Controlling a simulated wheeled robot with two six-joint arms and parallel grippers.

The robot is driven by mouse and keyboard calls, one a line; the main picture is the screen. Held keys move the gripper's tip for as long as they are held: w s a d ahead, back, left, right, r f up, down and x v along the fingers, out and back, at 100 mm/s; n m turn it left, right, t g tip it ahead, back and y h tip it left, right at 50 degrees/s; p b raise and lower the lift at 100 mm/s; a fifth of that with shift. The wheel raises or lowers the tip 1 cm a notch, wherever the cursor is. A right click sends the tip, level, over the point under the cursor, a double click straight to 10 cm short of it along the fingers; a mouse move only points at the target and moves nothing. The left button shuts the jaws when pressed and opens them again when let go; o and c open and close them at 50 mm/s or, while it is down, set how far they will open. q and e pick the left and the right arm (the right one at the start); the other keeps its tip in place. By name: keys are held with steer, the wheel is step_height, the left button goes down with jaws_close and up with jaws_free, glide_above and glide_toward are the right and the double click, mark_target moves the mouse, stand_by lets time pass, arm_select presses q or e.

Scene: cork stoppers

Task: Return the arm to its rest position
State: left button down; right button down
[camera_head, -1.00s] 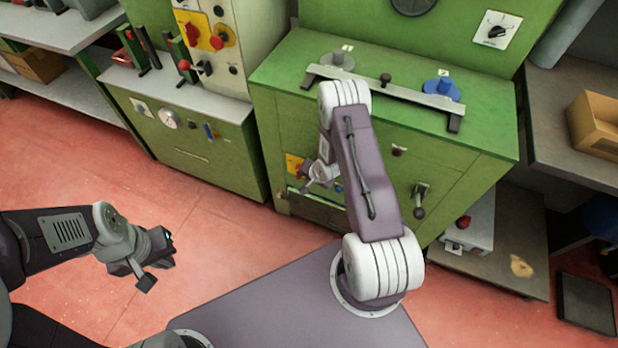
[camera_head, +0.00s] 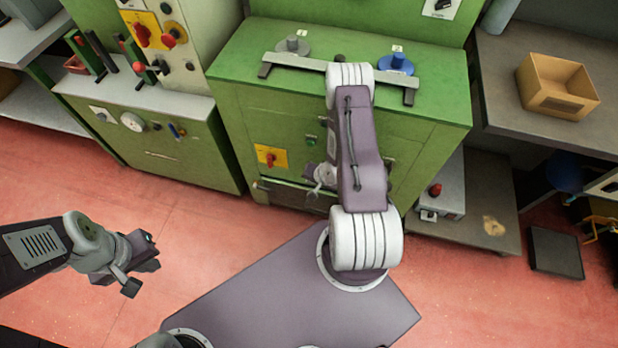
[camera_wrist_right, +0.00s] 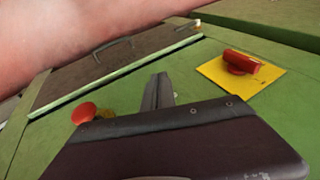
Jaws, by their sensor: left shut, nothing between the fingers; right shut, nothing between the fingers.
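My right arm (camera_head: 362,150) is folded up over my base in front of the green cabinet (camera_head: 245,85). My right gripper (camera_head: 316,190) hangs low beside the arm link, before the cabinet's front, and is partly hidden by the arm. In the right wrist view its shut fingers (camera_wrist_right: 160,90) show with nothing between them, facing the green panel. My left gripper (camera_head: 146,266) is held out above the red floor at the lower left, shut and empty.
The cabinet top bears a grey bar (camera_head: 335,70), a grey disc (camera_head: 292,46) and a blue disc (camera_head: 398,63). A cardboard box (camera_head: 555,90) sits on the right bench. A yellow plate with a red switch (camera_head: 271,157) is near the right gripper. Floor around the left gripper is clear.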

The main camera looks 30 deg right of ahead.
steer(key=a+r+n+g+h, duration=0.1)
steer(key=a+r+n, duration=0.15)
steer(key=r, duration=0.45)
steer(key=a+r+n+g, duration=0.1)
steer(key=a+r+n, duration=0.15)
steer(key=r, duration=0.55)
steer(key=s+a+r+n+g+p, duration=0.1)
steer(key=s+a+r+n+g, duration=0.1)
steer(key=s+a+r+n, duration=0.55)
step_height(320, 180, up, 20)
steer(key=s+m+p, duration=0.2)
steer(key=p, duration=1.4)
steer(key=shift+a+y, duration=0.25)
steer(key=shift+y, duration=0.15)
